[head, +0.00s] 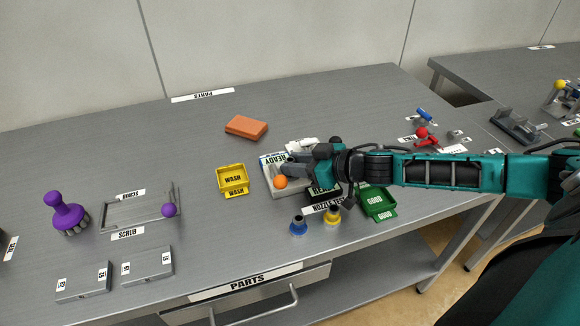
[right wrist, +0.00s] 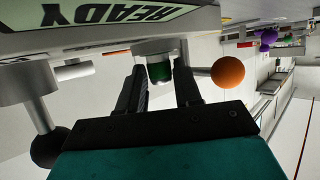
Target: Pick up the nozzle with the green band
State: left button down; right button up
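The nozzle with the green band (right wrist: 158,73) shows in the right wrist view, between the two dark fingers of my right gripper (right wrist: 161,78). A pale collar sits above the band in that picture. The fingers stand apart on either side of the nozzle, and no firm grip shows. An orange ball (head: 280,182) is close to the fingers and also shows in the right wrist view (right wrist: 228,72). My left gripper is not in view.
A yellow WASH tray (head: 233,178) stands left of the READY tray, and a green GOOD tray (head: 377,204) stands right. A blue nozzle (head: 298,226) and yellow nozzle (head: 333,215) stand in front. An orange block (head: 246,127) lies behind. The back left of the table is clear.

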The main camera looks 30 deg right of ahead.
jog(key=shift+w+a, duration=0.1)
jog(key=shift+w, duration=0.05)
grip_shut()
jog(key=shift+r, duration=0.1)
dwell(0.4)
